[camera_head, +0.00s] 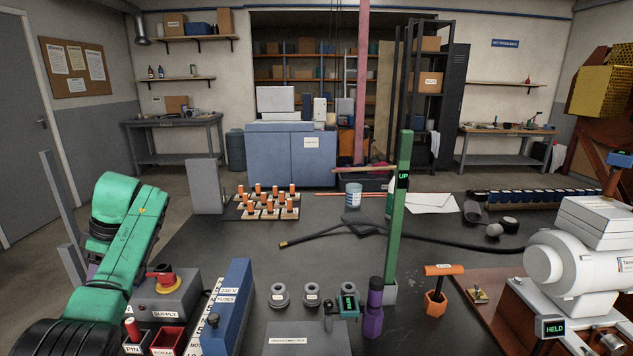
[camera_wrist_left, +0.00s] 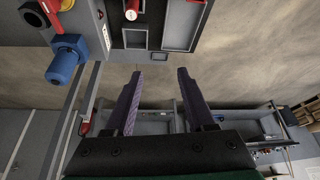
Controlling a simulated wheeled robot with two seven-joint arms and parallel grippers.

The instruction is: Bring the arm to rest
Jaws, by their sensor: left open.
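My left arm (camera_head: 125,235) is green and comes in from the lower left of the head view, bent at a rounded joint. My left gripper (camera_wrist_left: 160,74) shows in the left wrist view with two dark purple fingers apart and nothing between them. In the head view the gripper is mostly hidden behind the arm, left of the bench-top boxes. My right arm and gripper are not in view.
Near the arm stand the grey supply box (camera_head: 165,295) with its red knob, the red bin (camera_head: 167,340) and the blue fuse box (camera_head: 233,290). A green post (camera_head: 399,220) marked UP rises mid-bench. A white machine (camera_head: 580,260) stands right. Floor left of the bench looks clear.

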